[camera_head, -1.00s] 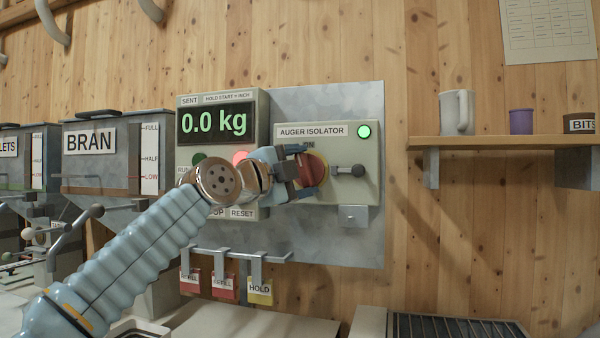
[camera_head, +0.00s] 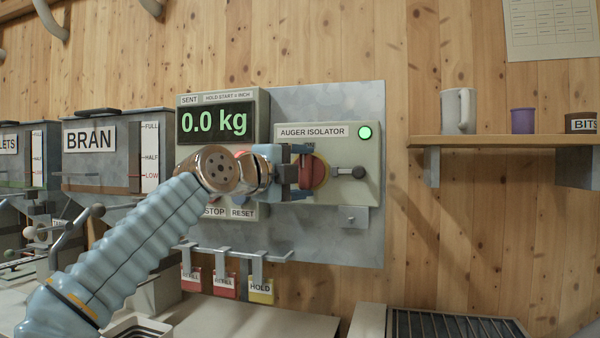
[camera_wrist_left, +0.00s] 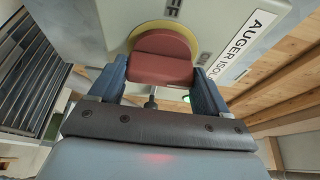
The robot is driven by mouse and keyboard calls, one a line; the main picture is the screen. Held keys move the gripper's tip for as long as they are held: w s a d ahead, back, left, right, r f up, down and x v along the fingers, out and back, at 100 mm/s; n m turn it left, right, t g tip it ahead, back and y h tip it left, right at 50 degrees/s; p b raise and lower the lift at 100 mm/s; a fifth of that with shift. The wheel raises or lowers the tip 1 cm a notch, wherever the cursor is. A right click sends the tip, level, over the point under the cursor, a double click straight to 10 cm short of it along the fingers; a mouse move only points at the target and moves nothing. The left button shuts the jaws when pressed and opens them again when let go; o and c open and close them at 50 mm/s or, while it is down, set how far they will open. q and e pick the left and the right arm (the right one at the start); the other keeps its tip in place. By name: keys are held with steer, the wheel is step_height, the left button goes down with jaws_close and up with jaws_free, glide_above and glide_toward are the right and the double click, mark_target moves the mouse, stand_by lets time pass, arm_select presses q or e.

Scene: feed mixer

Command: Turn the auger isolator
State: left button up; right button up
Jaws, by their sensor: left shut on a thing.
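The auger isolator is a grey box (camera_head: 350,190) on a metal wall panel, with a lit green lamp (camera_head: 364,133) at its upper right. Its red knob (camera_head: 318,171) sits on a yellow disc (camera_wrist_left: 134,38) on the box front. My left gripper (camera_head: 304,172) is at the knob, with its fingers on either side of the knob's grip. In the left wrist view the red knob (camera_wrist_left: 160,58) lies between the two blue fingers. A short dark lever with a round end (camera_head: 352,172) sticks out right of the knob. My right gripper is not in view.
A display (camera_head: 217,122) reading 0.0 kg is left of the isolator, its buttons partly hidden by my arm. Red and yellow tags (camera_head: 260,291) hang below. A shelf (camera_head: 500,141) with mugs is at right. A BRAN hopper (camera_head: 118,150) stands at left.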

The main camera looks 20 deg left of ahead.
arm_select(q)
steer(key=shift+d+f, duration=0.1)
steer(key=shift+d, duration=0.15)
steer(key=o, duration=0.8)
steer(key=shift+o, duration=1.1)
steer(key=shift+d, duration=0.1)
steer(key=shift+s+a, duration=0.1)
steer(key=shift+a, duration=0.1)
steer(key=shift+s+a+b, duration=0.15)
steer(key=shift+s+b, duration=0.15)
steer(key=shift+s, duration=0.05)
steer(key=b+v, duration=0.4)
steer(key=v, duration=0.8)
steer(key=shift+s+a+b, duration=0.2)
steer(key=shift+s+b, duration=0.1)
steer(key=shift+s, duration=0.1)
